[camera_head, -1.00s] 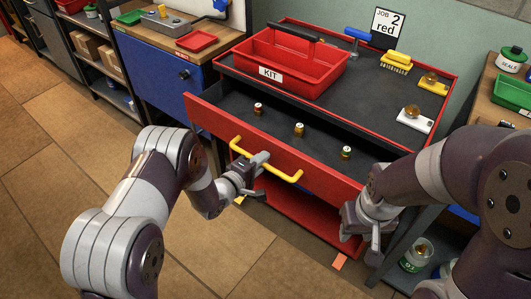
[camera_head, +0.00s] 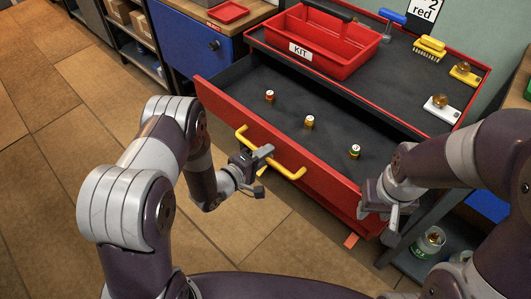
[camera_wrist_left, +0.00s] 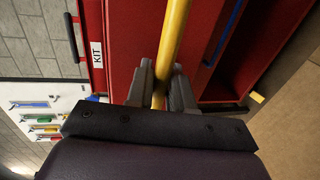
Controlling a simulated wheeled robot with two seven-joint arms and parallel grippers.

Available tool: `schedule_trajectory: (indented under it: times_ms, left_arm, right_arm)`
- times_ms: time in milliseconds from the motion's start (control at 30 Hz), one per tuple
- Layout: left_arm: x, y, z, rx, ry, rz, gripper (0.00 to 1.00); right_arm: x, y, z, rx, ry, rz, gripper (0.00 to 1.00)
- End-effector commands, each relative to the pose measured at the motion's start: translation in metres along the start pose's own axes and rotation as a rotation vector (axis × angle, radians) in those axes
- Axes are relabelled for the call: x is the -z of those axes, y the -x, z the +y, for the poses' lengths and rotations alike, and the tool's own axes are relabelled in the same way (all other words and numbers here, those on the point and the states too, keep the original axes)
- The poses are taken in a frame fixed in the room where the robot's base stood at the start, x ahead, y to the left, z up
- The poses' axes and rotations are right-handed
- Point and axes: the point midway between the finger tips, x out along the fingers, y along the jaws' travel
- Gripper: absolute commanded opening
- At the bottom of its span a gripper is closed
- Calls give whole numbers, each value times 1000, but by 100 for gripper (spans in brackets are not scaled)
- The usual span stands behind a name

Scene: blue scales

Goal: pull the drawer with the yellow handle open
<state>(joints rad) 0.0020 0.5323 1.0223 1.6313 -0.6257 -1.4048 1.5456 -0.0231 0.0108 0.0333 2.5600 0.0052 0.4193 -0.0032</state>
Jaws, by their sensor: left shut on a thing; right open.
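The red drawer (camera_head: 228,113) stands well out of the red cabinet, with its dark inside showing. Its yellow handle (camera_head: 286,171) runs along the front panel. My left gripper (camera_head: 258,157) is shut on the handle near its middle. In the left wrist view the handle (camera_wrist_left: 173,40) passes between the two fingers of my left gripper (camera_wrist_left: 161,82). My right gripper (camera_head: 378,212) is open and empty, close to the right end of the drawer front. I cannot tell whether it touches the drawer.
Several small jars stand in the drawer, one of them in the middle (camera_head: 309,121). A red KIT tray (camera_head: 318,58), brushes (camera_head: 430,47) and a white block (camera_head: 442,109) lie on the cabinet top. A blue cabinet (camera_head: 196,47) is at left.

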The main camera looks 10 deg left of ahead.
Motion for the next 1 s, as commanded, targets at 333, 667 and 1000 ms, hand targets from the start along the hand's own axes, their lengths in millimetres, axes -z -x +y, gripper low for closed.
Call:
schedule_trajectory:
  times_ms: [333,667,1000]
  left_arm:
    - [0,0,0,0,0,0,39]
    - [2,44,0,3,3,5,39]
    - [1,118,0,2,2,4,39]
  right_arm:
    - [0,0,0,0,0,0,43]
    - [1,5,0,0,0,0,43]
    - [1,11,0,0,0,0,43]
